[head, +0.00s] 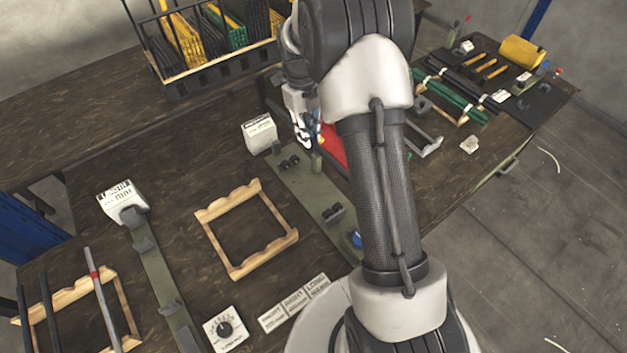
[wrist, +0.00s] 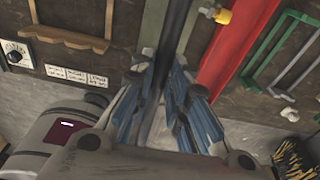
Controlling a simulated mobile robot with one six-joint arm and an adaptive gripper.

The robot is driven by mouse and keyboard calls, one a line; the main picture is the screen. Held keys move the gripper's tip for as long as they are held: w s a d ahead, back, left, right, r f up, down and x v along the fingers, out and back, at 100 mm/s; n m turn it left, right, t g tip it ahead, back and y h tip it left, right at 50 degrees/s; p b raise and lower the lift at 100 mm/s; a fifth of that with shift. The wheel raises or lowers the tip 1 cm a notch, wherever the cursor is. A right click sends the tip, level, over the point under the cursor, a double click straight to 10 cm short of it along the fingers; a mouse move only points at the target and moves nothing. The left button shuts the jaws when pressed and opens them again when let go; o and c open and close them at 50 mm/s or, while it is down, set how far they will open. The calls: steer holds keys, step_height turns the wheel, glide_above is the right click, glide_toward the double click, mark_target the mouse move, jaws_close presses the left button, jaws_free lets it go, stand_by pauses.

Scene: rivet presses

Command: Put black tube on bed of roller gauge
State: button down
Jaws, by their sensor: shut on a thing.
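My gripper (head: 306,128) is left of the red panel (head: 333,147) in the head view, partly behind my arm. In the wrist view its blue-padded fingers (wrist: 168,88) are shut on a dark, narrow tube (wrist: 172,38) that runs up the picture. The tube is not clearly visible in the head view. The roller gauge is an olive bed (head: 308,190) with two pairs of black rollers and a white labelled box (head: 258,133) at its far end. My arm hides part of its right side. I cannot tell whether the tube touches the bed.
An empty wooden cradle (head: 225,262) lies left of the roller gauge. Another olive gauge (head: 160,275) with grey brackets stands further left. A wooden rack (head: 66,295) at the lower left holds several rods. A black bin (head: 225,72) stands behind. Label cards (head: 294,303) lie in front.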

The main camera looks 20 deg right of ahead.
steer(key=shift+d+f, duration=0.1)
steer(key=shift+f, duration=0.2)
step_height(320, 180, down, 20)
steer(key=b, duration=0.4)
steer(key=shift+r, duration=0.35)
steer(key=c, duration=2)
jaws_free()
steer(key=shift+f, duration=0.2)
steer(key=o, duration=0.5)
steer(key=shift+c, duration=0.2)
steer(key=shift+r, duration=0.1)
